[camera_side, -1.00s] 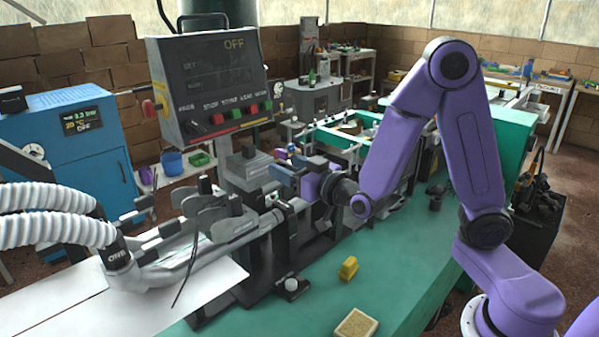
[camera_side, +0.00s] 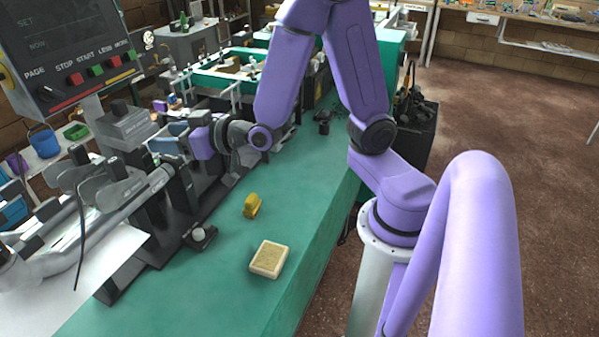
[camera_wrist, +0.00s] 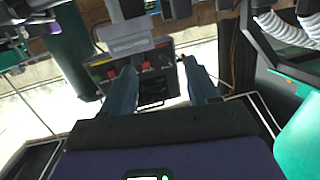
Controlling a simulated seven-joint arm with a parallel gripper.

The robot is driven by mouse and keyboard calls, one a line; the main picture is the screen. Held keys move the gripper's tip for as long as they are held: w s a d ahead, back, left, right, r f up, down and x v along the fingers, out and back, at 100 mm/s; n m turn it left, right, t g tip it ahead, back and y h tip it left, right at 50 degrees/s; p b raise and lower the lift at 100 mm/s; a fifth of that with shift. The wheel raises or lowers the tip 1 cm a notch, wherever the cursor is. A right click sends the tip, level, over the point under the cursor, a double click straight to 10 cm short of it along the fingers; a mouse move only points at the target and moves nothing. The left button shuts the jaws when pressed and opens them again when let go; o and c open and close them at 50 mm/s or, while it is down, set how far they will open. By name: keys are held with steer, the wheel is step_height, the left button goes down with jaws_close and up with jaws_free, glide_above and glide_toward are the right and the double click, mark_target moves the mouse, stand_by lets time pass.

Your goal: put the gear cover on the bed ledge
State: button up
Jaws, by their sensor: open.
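My gripper (camera_side: 156,138) is at the machine on the left of the side view, pointing left, with a grey box-shaped part (camera_side: 124,126) just beyond it. In the wrist view my gripper (camera_wrist: 160,68) has its two blue-grey fingers wide apart, with nothing held between them. The grey box-shaped part (camera_wrist: 130,38) shows beyond the fingers, apart from them. I cannot tell for certain which part is the gear cover. The bed ledge cannot be told apart from the dark machine frame (camera_side: 180,195).
A control panel (camera_side: 70,40) with coloured buttons stands over the machine. A yellow object (camera_side: 252,206) and a tan block with a pale rim (camera_side: 268,259) lie on the green bench (camera_side: 225,285). The bench around them is mostly clear. White paper (camera_side: 95,270) lies at the left.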

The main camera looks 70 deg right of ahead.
steer(key=s+a+f+n+g+y, duration=0.3)
steer(key=s+a+g+y, duration=0.15)
steer(key=s+a, duration=0.25)
steer(key=s+d+f+n+g+h, duration=0.1)
steer(key=s+n+g, duration=0.2)
steer(key=s+g, duration=0.2)
steer(key=s+d+f+n+g+h, duration=0.1)
steer(key=s+n+g+h, duration=0.1)
steer(key=s, duration=0.9)
steer(key=n+g, duration=0.1)
steer(key=g, duration=0.1)
steer(key=shift+s+d+f+g, duration=0.2)
steer(key=shift+d+f+g, duration=0.05)
steer(key=shift+d+g, duration=0.15)
steer(key=shift+o, duration=0.3)
steer(key=s+d+n+g+h, duration=0.1)
steer(key=s+d+n+h, duration=0.1)
steer(key=d, duration=0.4)
steer(key=s+r+h, duration=0.1)
steer(key=s, duration=0.1)
steer(key=shift+s+d, duration=0.3)
steer(key=shift+s, duration=0.05)
steer(key=o, duration=0.7)
steer(key=shift+s+d+h, duration=0.15)
steer(key=shift+d+h, duration=0.2)
steer(key=shift+d, duration=0.05)
